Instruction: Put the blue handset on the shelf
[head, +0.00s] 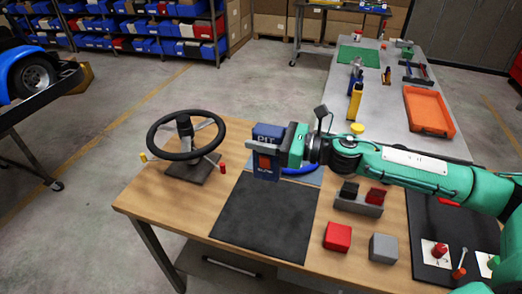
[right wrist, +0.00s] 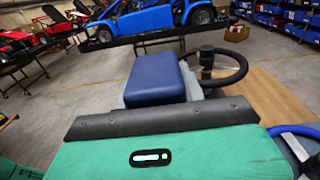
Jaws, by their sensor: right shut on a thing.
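My right gripper (head: 270,150) is shut on a dark blue block-shaped handset (head: 267,133) with white lettering. It holds the handset upright above the wooden table, over the back of a black mat (head: 262,222). In the right wrist view the blue handset (right wrist: 155,78) shows beyond the gripper's dark front edge, between grey finger parts. Part of its face is hidden by the gripper. My left gripper is not in view. I cannot tell which surface is the task's shelf; racks with blue bins (head: 140,28) stand at the back.
A steering wheel on a stand (head: 185,135) is left of the gripper. A grey holder (head: 358,204) with black and red pieces, a red block (head: 338,236) and a grey block (head: 383,248) are at right. An orange tray (head: 429,110) is on the grey bench. The mat is bare.

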